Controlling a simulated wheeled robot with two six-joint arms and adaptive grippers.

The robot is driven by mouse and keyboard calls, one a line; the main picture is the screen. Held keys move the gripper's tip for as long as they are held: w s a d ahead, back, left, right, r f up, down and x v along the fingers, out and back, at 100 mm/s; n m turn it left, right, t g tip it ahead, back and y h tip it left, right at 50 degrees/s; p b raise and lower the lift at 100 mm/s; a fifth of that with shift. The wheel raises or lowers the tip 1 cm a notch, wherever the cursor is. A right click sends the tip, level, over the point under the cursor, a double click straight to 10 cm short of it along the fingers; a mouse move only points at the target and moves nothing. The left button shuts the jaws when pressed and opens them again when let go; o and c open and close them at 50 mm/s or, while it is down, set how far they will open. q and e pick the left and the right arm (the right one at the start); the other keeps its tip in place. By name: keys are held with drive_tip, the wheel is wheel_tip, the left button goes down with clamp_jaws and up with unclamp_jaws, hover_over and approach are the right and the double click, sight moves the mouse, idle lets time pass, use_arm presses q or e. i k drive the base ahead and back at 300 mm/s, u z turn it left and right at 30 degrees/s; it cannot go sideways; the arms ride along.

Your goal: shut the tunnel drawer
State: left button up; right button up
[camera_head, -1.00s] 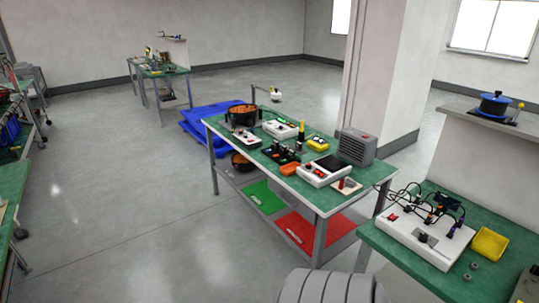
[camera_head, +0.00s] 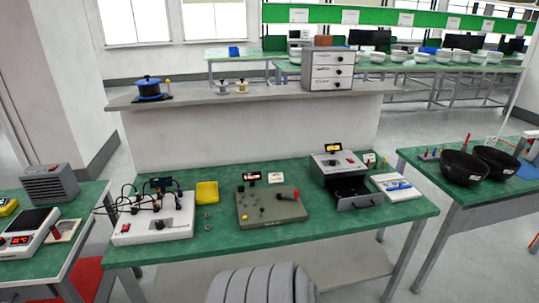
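A grey box-shaped unit (camera_head: 336,163) with a small lit display on top stands on the right part of the green-topped table. Its dark drawer (camera_head: 360,202) sticks out at the front, pulled open toward me, with a small handle on its front face. The inside of the drawer looks black; I cannot make out whether anything lies in it. Neither of my grippers shows in this view.
The green table (camera_head: 224,235) also bears an olive control panel (camera_head: 262,214), a white cabled box (camera_head: 165,228), a yellow tray (camera_head: 207,192) and a white card-like box (camera_head: 397,187) just right of the drawer. Black bowls (camera_head: 464,168) stand on the right table.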

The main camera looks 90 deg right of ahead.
sight(350, 195)
drive_tip(key=z, duration=0.1)
drive_tip(key=k, duration=0.2)
drive_tip(key=z, duration=3.5)
drive_tip(key=i, duration=0.4)
drive_tip(key=u, duration=0.15)
